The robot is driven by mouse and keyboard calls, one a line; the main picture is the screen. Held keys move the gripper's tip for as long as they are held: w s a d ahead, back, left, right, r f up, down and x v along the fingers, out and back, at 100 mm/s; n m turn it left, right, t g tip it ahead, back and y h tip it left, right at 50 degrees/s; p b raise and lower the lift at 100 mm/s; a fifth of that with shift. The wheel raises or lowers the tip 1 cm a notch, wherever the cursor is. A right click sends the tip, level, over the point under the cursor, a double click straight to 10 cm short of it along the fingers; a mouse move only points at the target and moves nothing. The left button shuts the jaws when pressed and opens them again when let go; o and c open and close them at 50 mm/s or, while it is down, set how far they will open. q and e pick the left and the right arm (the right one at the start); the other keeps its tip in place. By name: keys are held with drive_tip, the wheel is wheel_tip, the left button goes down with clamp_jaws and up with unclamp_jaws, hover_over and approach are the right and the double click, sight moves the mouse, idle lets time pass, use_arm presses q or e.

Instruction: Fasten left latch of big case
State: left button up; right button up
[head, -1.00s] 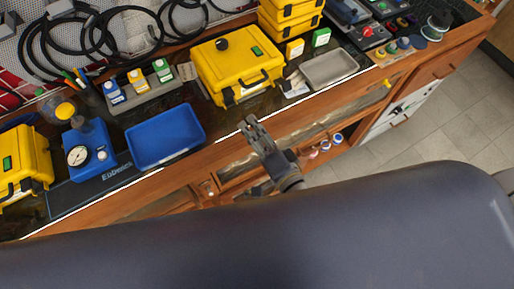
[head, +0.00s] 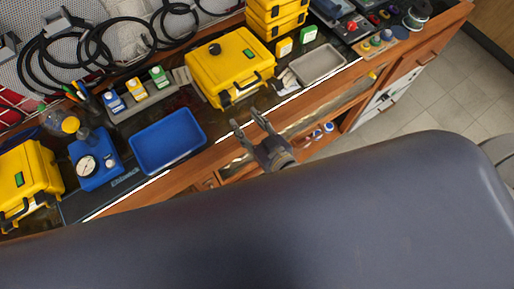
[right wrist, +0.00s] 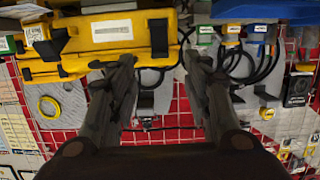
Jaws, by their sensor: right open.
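The big yellow case (head: 225,62) stands shut on the bench in the head view, with a black handle and dark latches on its front side. Its left latch (head: 226,99) is small there, and I cannot tell whether it is fastened. My right gripper (head: 247,119) is open and empty, in front of the case and apart from it. In the right wrist view, its spread fingers (right wrist: 158,60) are below a yellow case (right wrist: 95,38) with a white label and black latch parts, one of them (right wrist: 158,38) between the fingertips in the picture. My left gripper is not in view.
A blue tray (head: 168,140) lies left of the big case, and a grey tray (head: 318,63) lies right of it. A blue gauge box (head: 95,160) and another yellow case (head: 25,180) stand further left. Stacked yellow cases (head: 276,18) are behind. The bench's front edge is near my gripper.

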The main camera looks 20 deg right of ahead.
drive_tip(key=x, duration=0.9)
drive_tip(key=f+t+b, duration=0.1)
drive_tip(key=t+b, duration=0.1)
drive_tip(key=b, duration=0.6)
drive_tip(key=s+f+t+y+b, duration=0.1)
drive_tip(key=t+b, duration=0.1)
drive_tip(key=b, duration=0.6)
drive_tip(key=s+d+f+t+y+b, duration=0.1)
drive_tip(key=f+t+b, duration=0.1)
drive_tip(key=b, duration=0.7)
drive_tip(key=shift+s+t, duration=0.25)
drive_tip(key=shift+t, duration=0.05)
drive_tip(key=shift+s, duration=0.3)
drive_tip(key=b+v, duration=0.1)
drive_tip(key=v, duration=1)
drive_tip(key=shift+d+y, duration=0.15)
drive_tip(key=shift+y, duration=0.15)
drive_tip(key=shift+s, duration=0.15)
